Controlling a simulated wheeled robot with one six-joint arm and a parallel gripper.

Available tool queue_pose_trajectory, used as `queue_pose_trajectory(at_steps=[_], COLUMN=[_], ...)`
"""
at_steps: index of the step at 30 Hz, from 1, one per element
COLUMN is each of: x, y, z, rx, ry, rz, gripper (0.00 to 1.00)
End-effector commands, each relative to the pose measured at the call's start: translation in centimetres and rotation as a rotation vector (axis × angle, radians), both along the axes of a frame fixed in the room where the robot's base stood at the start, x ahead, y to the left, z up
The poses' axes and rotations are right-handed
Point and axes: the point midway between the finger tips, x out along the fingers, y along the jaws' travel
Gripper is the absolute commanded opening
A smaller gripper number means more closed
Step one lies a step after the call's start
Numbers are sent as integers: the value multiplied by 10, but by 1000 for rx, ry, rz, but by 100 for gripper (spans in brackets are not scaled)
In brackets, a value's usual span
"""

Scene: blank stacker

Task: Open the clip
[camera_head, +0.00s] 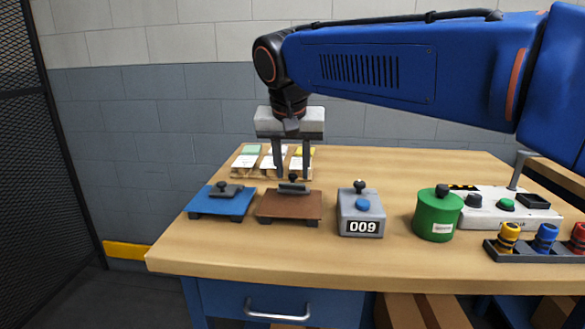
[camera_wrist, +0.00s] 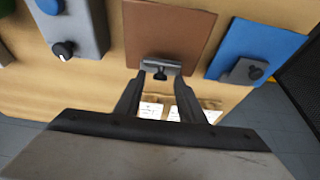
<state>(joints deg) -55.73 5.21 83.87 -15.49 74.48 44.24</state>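A brown board (camera_head: 290,205) on small dark feet lies on the table and carries a grey clip with a black knob (camera_head: 293,187) at its back edge. The clip also shows in the wrist view (camera_wrist: 158,66). A blue board (camera_head: 222,204) to its left has a similar grey clip (camera_head: 226,190). My gripper (camera_head: 292,177) points down at the brown board's clip, and its fingers are apart. In the wrist view my fingertips (camera_wrist: 161,76) stand to either side of the knob. I see nothing held, and I cannot tell whether the fingers touch the clip.
A grey box marked 009 (camera_head: 361,225) stands right of the brown board. Beyond it are a green canister (camera_head: 438,216), a white button panel (camera_head: 500,216) and a rack (camera_head: 541,252) of coloured knobs. Paper stacks (camera_head: 272,161) lie behind.

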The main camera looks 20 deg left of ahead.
Motion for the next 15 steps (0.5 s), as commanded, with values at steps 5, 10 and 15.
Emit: queue_pose_trajectory(at_steps=[5, 10, 15], x=[1, 1, 1], y=[0, 0, 0], z=[-3, -3, -3], rx=[0, 1, 1], ry=[-1, -1, -1], rz=[0, 0, 0], gripper=[36, 36, 0])
